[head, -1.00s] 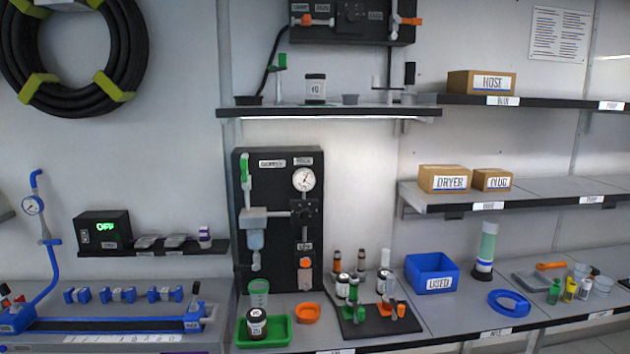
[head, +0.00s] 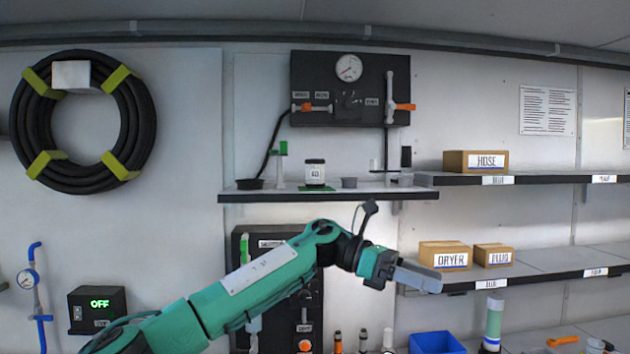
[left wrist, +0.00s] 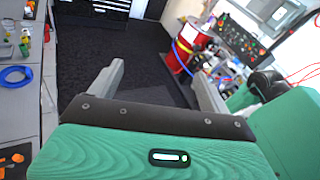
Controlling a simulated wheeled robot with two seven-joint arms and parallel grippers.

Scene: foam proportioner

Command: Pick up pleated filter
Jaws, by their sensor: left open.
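My left gripper (head: 420,279) is raised in front of the wall shelves, its fingers pointing right in the head view. In the left wrist view (left wrist: 160,76) the two fingers stand wide apart with nothing between them. A small white upright cylinder (head: 388,338) shows at the bottom edge of the head view, next to dark cylinders (head: 362,341). I cannot tell whether the white one is the pleated filter; no pleats can be made out. The gripper is above and to the right of it, apart from it. My right gripper is not in view.
Boxes marked DRYER (head: 445,256) and PLUG (head: 493,256) stand on the shelf by the gripper. A blue bin (head: 436,343) and a tall pale green-and-white cylinder (head: 493,320) stand below. The left wrist view shows dark floor (left wrist: 150,55) and a red drum (left wrist: 187,45).

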